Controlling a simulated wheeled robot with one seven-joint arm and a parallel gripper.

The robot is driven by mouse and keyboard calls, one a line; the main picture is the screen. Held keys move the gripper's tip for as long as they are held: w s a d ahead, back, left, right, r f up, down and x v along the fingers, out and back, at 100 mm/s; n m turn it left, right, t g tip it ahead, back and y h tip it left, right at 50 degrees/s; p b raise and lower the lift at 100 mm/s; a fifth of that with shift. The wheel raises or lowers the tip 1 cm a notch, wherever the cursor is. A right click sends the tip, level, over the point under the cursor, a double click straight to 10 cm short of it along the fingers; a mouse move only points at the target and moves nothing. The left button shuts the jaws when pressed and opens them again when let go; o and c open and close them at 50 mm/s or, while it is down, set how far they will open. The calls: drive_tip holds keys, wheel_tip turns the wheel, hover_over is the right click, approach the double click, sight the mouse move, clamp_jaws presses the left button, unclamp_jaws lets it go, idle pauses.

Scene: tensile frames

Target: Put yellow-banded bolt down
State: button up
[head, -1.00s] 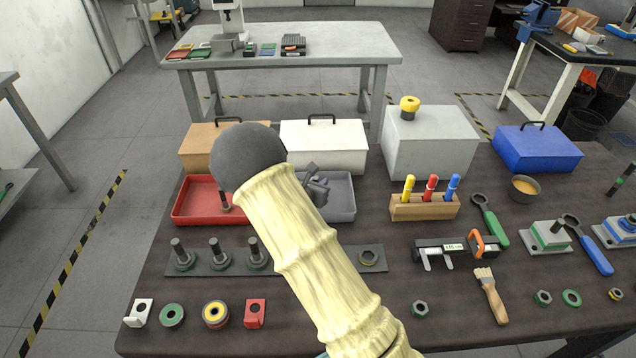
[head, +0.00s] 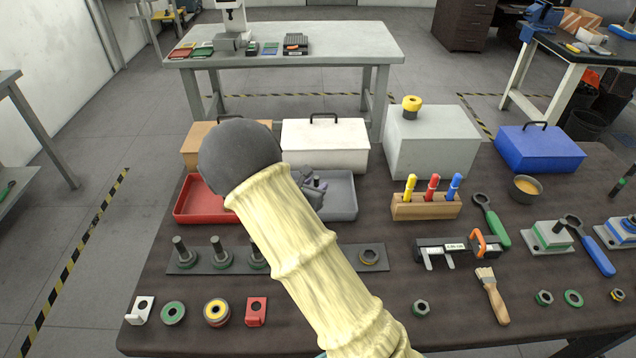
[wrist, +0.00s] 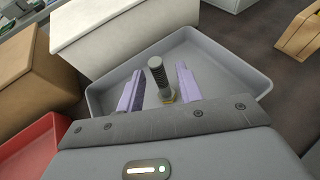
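The yellow-banded bolt (wrist: 160,78) stands in the grey tray (wrist: 262,82) in the wrist view, shank up, with a bit of yellow at its base. My gripper (wrist: 157,88) is open around it, one purple-grey finger on each side. Gaps show between the bolt and both fingers. In the head view my gripper (head: 312,184) is low over the grey tray (head: 343,207), partly hidden by my arm. A dark bolt tip shows between the fingers there.
The red tray (head: 190,208) stands left of the grey tray. A white box (head: 325,150) and a brown box (head: 200,150) stand behind the trays. A rack (head: 300,263) with upright bolts lies in front. A large grey box (head: 432,145) stands to the right.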

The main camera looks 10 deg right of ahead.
drive_tip(key=v, duration=0.8)
drive_tip(key=shift+s+a+r, duration=0.1)
drive_tip(key=shift+r, duration=0.1)
drive_tip(key=s+d+m+g, duration=0.2)
drive_tip(key=s+d+m, duration=0.1)
drive_tip(key=s+d+m+g, duration=0.2)
drive_tip(key=s+m+g, duration=0.1)
drive_tip(key=s+m, duration=0.1)
drive_tip(key=s+d+m+g, duration=0.2)
drive_tip(key=s+d+m, duration=0.1)
drive_tip(key=s+m, duration=0.1)
drive_tip(key=shift+s+d+f+g+y, duration=0.2)
drive_tip(key=shift+d+f+g+y, duration=0.1)
drive_tip(key=shift+d+g, duration=0.1)
drive_tip(key=s+m+g+y, duration=0.1)
drive_tip(key=s+m, duration=0.1)
drive_tip(key=m, duration=0.1)
drive_tip(key=s+m+g+y, duration=0.1)
drive_tip(key=s+m+y, duration=0.1)
drive_tip(key=s+m, duration=0.1)
drive_tip(key=shift+s+r, duration=0.2)
drive_tip(key=shift+s, duration=0.1)
drive_tip(key=s+a+r+m+t+y, duration=0.1)
drive_tip(key=s+a+r+m+y, duration=0.2)
drive_tip(key=m, duration=0.8)
drive_tip(key=shift+s+r+t+y, duration=0.3)
drive_tip(key=shift+s+r+y, duration=0.15)
drive_tip(key=shift+y, duration=0.45)
